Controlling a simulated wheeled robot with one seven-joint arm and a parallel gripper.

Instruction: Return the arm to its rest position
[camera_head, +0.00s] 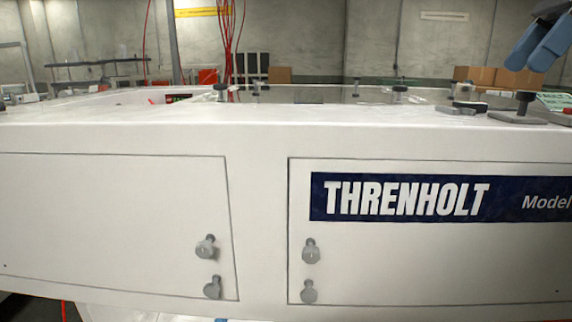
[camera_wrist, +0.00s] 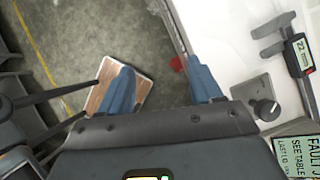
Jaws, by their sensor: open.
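My gripper (camera_wrist: 160,66) shows two blue fingers spread well apart in the wrist view, with nothing between them. Below the gap is grey concrete floor, and the right finger is over or beside the edge of the white machine. In the head view my gripper (camera_head: 540,42) is at the top right corner, raised above the machine's top, partly cut off by the frame. The rest of the arm is not in the head view.
The white THRENHOLT machine (camera_head: 120,135) fills the front. On its right side lie a digital caliper (camera_wrist: 298,62), a black-knobbed clamp (camera_wrist: 248,90) and a fault card (camera_wrist: 302,155). A wood-topped piece (camera_wrist: 143,84) is below the left finger. Red cables (camera_head: 228,45) hang behind.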

